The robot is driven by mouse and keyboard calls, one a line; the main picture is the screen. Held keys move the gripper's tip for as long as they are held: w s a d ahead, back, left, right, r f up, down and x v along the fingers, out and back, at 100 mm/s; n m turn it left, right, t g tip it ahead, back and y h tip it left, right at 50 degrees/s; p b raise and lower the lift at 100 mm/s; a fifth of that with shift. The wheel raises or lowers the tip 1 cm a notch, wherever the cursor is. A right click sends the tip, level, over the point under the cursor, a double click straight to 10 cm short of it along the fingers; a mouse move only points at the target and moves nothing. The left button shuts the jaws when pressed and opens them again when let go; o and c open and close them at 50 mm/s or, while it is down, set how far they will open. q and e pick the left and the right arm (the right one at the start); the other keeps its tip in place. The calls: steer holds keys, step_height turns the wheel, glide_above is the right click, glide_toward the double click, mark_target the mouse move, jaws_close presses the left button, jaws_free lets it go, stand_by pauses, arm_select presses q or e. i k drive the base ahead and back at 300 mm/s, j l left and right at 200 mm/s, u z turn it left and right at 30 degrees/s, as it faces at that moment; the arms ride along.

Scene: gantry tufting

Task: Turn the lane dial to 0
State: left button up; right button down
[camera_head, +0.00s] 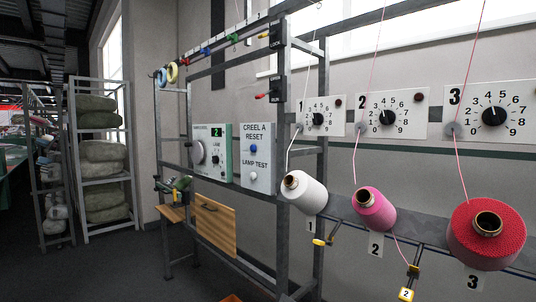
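A pale green-edged panel (227,153) is mounted on the metal frame left of centre. It carries a small dark display (216,133) that appears to read 2. Below it is small lettering that looks like LANE, with a small black dial (215,160) under that; its pointer is too small to read. A large grey round knob (198,152) sits at the panel's left side. Neither of my grippers shows in the head view, and nothing is seen touching the panel.
A CREEL A RESET panel (257,135) with blue and white buttons adjoins it. Numbered dial plates (322,116) and yarn cones (304,192) line the right. Floor at left is clear.

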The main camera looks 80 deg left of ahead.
mark_target(216, 159)
steer(key=u, duration=3)
